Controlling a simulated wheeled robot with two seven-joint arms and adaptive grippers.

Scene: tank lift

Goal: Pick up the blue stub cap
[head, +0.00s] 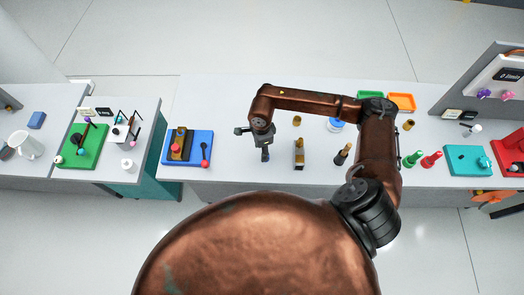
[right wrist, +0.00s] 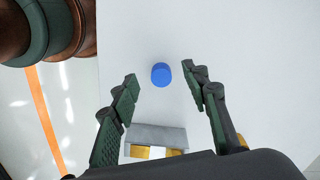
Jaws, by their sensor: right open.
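The blue stub cap (right wrist: 161,74) is a small round blue piece standing on the pale worktop in the right wrist view. My right gripper (right wrist: 160,75) is open and empty. Its two fingertips appear on either side of the cap, with a gap on each side; I cannot tell how high they are above it. In the head view my right gripper (head: 253,145) hangs over the middle of the bench, and I cannot make out the cap there. My left gripper is not in view.
A grey block with brass parts (right wrist: 155,139) lies close to the cap; it also shows in the head view (head: 299,155). A blue tray (head: 208,140) stands left of the gripper.

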